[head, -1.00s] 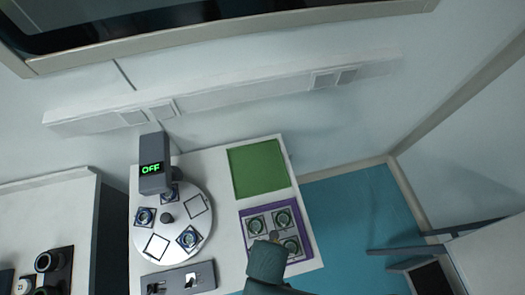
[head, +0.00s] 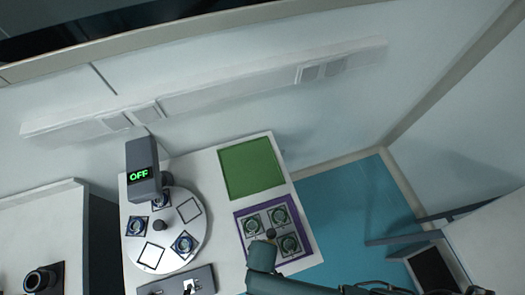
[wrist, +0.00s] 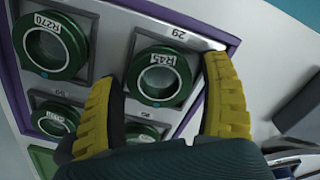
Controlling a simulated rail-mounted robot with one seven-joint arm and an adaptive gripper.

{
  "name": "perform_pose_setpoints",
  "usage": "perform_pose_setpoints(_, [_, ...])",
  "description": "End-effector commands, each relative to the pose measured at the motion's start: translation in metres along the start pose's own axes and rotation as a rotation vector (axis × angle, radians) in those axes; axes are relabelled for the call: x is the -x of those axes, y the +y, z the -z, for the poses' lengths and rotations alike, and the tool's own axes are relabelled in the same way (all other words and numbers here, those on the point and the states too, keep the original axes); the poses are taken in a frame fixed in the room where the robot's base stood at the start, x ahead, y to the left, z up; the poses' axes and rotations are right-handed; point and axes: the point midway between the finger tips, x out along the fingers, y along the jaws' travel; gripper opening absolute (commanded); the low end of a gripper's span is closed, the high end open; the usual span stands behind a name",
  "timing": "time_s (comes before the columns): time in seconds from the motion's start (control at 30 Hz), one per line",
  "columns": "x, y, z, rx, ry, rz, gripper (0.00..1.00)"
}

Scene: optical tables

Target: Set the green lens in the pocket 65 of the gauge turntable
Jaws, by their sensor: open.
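Several green-ringed lenses sit in square seats of a purple-rimmed tray (head: 307,249). In the wrist view, the lens marked R45 (wrist: 160,78) is between my gripper's yellow fingers; the lens marked R270 (wrist: 50,48) is to its left. Two more lenses show lower, partly hidden by my fingers. My gripper (wrist: 165,88) is open, with one finger on each side of the R45 lens; contact cannot be told. The gauge turntable (head: 171,231) is at left in the head view, with several pockets holding dark blue-framed pieces and two showing bare white squares. Its pocket numbers are not readable.
A grey post with a green OFF display (head: 140,173) stands over the turntable's back edge. A green mat (head: 252,168) lies behind the tray. A grey switch panel (head: 180,284) is at the table's front. Another table (head: 40,225) with black parts stands at left.

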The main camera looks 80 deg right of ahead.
Motion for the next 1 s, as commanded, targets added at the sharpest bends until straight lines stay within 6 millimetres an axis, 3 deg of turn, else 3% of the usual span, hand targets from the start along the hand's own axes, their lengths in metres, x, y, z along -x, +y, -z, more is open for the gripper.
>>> perform_pose_setpoints(0.17, [-0.003, 0.0, -0.002, 0.0, -0.002, 0.001, 0.79])
perform_pose_setpoints(0.47, [-0.004, 0.0, -0.003, 0.0, -0.005, 0.001, 0.23])
perform_pose_setpoints(0.83, [-0.003, 0.001, -0.005, -0.001, -0.011, 0.0, 0.23])
perform_pose_setpoints(1.0, [0.03, 0.001, -0.004, -0.001, -0.006, 0.001, 0.22])
